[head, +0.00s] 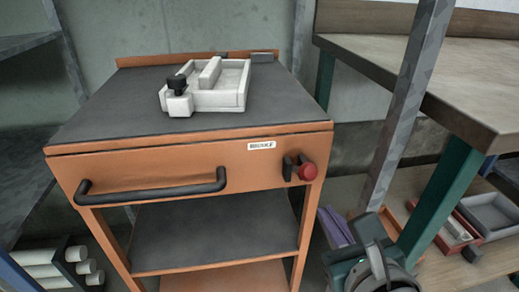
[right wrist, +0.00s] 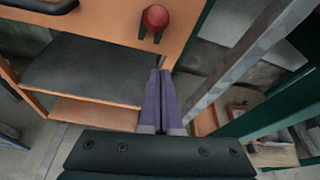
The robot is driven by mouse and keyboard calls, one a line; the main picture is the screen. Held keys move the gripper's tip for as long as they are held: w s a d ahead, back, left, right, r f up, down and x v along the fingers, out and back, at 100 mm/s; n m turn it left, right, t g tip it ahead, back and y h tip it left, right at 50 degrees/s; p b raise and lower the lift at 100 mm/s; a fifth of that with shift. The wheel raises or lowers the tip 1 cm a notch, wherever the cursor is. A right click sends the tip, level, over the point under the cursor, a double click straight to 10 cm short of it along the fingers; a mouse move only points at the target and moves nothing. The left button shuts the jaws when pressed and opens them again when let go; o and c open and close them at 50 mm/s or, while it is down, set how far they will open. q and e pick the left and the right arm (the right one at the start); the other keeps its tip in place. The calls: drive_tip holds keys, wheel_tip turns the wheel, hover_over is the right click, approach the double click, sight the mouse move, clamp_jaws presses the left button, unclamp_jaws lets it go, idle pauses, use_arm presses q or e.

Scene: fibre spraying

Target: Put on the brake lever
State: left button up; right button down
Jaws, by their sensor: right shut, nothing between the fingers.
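The brake lever (head: 308,171) has a round red knob and a dark bracket at the right end of the orange cart's front panel (head: 240,165). The knob points outward in the head view. In the right wrist view the red knob (right wrist: 155,17) is at the top, beyond the fingertips. My right gripper (head: 328,214) is below and to the right of the lever, apart from it. Its purple fingers (right wrist: 160,75) are together and empty. My left gripper is in neither view.
A black handle (head: 150,190) spans the panel's left part. A white tray (head: 218,101) sits on the cart's top (head: 120,105). A grey metal post (head: 400,110) and a workbench (head: 450,85) with a green leg stand at the right, close to my gripper.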

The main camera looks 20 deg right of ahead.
drive_tip(key=s+a+r+p, duration=0.1)
drive_tip(key=s+a+r, duration=0.1)
drive_tip(key=s, duration=0.3)
drive_tip(key=shift+s+a+r, duration=0.15)
drive_tip(key=shift+a+r, duration=0.15)
drive_tip(key=shift+r, duration=0.6)
drive_tip(key=shift+r, duration=0.1)
